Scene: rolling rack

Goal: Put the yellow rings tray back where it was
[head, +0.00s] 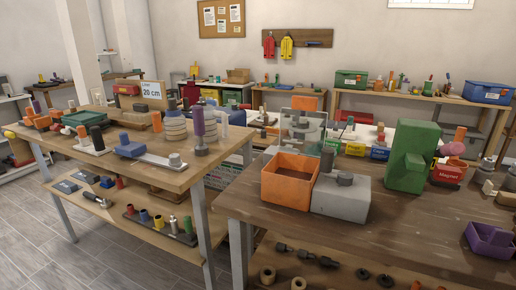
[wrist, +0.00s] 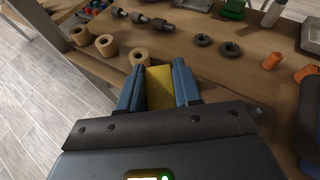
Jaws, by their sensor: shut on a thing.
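In the wrist view my gripper (wrist: 159,78) has its two blue fingers shut on a yellow piece (wrist: 160,90), which I take as part of the yellow rings tray. Only a small flat yellow patch shows between the fingers; any rings on it and the rest of it are hidden. The gripper is over the front of a wooden lower shelf (wrist: 195,25). I cannot tell whether the yellow piece touches the shelf. Neither the gripper nor the yellow tray can be made out in the head view.
Several tan rings (wrist: 106,45) lie ahead and left of the gripper, with dark stepped shafts (wrist: 150,21) beyond. Black rings (wrist: 203,40) and orange cylinders (wrist: 273,61) lie to the right. In the head view this shelf is under the right table (head: 400,220).

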